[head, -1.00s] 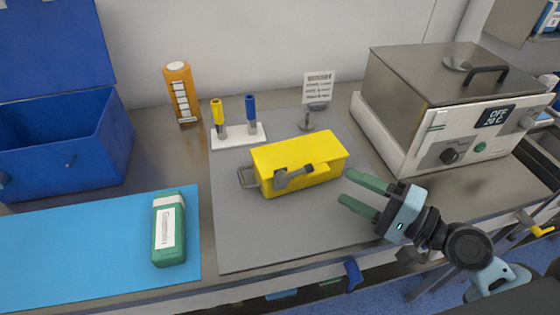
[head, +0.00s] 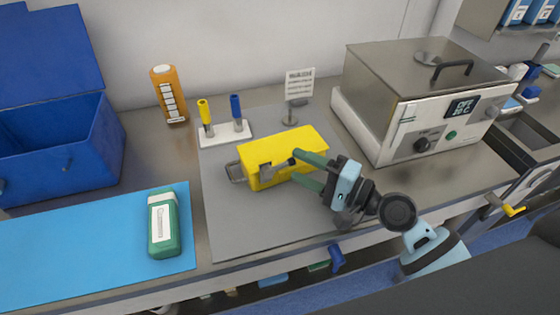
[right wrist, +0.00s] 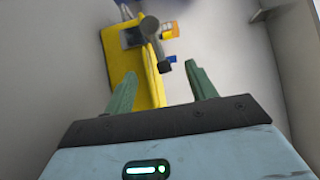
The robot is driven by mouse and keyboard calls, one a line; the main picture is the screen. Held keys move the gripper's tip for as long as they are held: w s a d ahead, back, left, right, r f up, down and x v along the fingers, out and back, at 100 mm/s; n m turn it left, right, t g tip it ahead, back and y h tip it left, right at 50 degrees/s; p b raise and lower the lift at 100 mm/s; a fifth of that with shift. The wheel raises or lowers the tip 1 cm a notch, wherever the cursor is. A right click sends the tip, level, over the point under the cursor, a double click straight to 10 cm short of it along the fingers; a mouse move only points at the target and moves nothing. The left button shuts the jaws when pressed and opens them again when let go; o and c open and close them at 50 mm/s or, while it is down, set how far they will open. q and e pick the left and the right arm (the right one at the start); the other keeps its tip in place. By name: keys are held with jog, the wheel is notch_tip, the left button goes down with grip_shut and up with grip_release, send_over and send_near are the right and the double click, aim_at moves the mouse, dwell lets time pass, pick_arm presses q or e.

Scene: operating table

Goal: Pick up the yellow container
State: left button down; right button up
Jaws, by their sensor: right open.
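The yellow container (head: 285,142) is a closed box on the grey mat (head: 225,215) in the head view, with a grey latch on its front and a metal handle at its left end. My right gripper (head: 297,165) is open and empty at its front side, with the fingertips close to the latch. Whether they touch it I cannot tell. In the right wrist view, the container (right wrist: 118,50) lies beyond the fingers, and the grey latch (right wrist: 152,30) shows between the open fingers (right wrist: 160,72). My left gripper is not in view.
A heated bath (head: 430,95) with a lid stands at the right. A holder with yellow and blue pens (head: 225,134), a label stand (head: 299,85) and an orange bottle (head: 168,95) are behind. A green bottle (head: 163,240) lies on a blue mat (head: 90,250), near a blue bin (head: 70,150).

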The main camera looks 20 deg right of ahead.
jog(key=shift+w+a, duration=0.35)
jog(key=shift+w, duration=0.05)
jog(key=shift+f, duration=0.1)
jog(key=shift+s, duration=0.1)
